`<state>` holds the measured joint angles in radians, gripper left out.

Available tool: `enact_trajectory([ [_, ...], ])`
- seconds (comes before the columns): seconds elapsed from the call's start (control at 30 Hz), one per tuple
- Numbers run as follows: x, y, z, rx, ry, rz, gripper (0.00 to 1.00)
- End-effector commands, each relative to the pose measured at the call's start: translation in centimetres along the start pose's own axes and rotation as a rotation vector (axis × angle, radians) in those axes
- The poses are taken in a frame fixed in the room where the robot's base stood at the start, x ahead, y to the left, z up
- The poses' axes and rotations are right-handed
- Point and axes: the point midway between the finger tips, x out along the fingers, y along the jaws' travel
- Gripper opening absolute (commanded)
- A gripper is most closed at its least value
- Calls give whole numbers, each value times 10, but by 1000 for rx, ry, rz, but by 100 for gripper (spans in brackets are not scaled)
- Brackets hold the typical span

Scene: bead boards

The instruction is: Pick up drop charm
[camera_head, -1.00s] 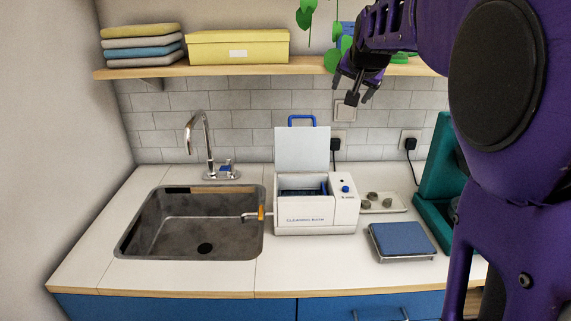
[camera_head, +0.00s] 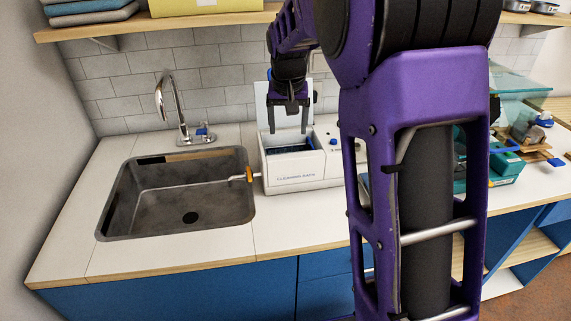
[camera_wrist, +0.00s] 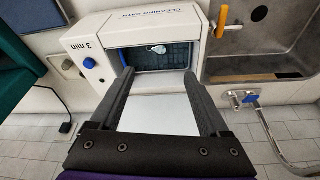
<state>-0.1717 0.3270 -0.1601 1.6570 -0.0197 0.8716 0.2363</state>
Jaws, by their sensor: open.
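My gripper (camera_head: 290,117) is open and empty above the white cleaning bath (camera_head: 293,182), whose lid (camera_head: 268,98) stands raised at the back. In the wrist view the two fingers of my gripper (camera_wrist: 168,95) reach toward the open bath (camera_wrist: 98,48). A small pale, shiny piece (camera_wrist: 158,49), possibly the drop charm, lies in the dark basket (camera_wrist: 140,57) inside the bath, beyond the fingertips and not touched by them. In the head view the inside of the bath is mostly hidden.
A sink (camera_head: 180,200) with a tall tap (camera_head: 172,105) is left of the bath. An orange-handled valve (camera_head: 249,174) sticks out between them. A teal machine (camera_head: 490,165) stands on the right. Above is a wooden shelf (camera_head: 190,22). The counter front is clear.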

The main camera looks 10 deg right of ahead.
Motion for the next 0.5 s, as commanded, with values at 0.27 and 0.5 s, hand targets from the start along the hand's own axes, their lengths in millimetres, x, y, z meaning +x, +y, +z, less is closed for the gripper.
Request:
enact_trajectory([
  [0.27, 61, 1, 0, 1, -2, 2, 79],
  [0.5, 81, 0, -1, 1, 2, 0, 79],
])
